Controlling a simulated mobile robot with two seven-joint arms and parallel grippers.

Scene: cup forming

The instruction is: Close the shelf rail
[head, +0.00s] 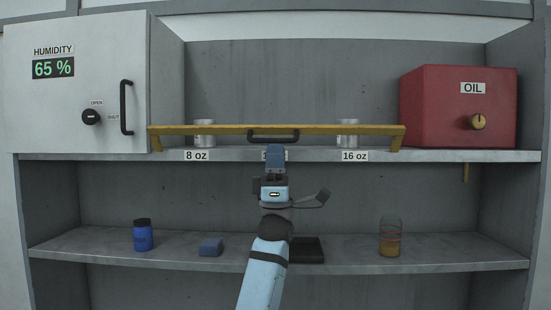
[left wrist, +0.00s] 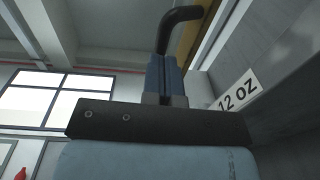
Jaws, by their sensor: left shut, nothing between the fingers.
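The yellow shelf rail (head: 215,130) runs across the front of the upper shelf, with a bent leg at each end. A black handle (head: 273,137) sits at its middle. My left gripper (head: 275,152) is shut and empty, just below the handle and in front of the shelf edge. In the left wrist view, the blue fingers (left wrist: 165,78) are together, close to the black handle (left wrist: 180,16); I cannot tell whether they touch it. The yellow rail (left wrist: 189,36) is beside it. The gripper covers most of the middle label in the head view. My right gripper is not in view.
Metal cups stand behind the rail above the 8 oz label (head: 196,155) and 16 oz label (head: 355,156). A white humidity cabinet (head: 60,115) stands left, a red oil box (head: 440,110) right. The lower shelf holds a blue jar (head: 143,237), blue block (head: 211,247) and amber jar (head: 389,240).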

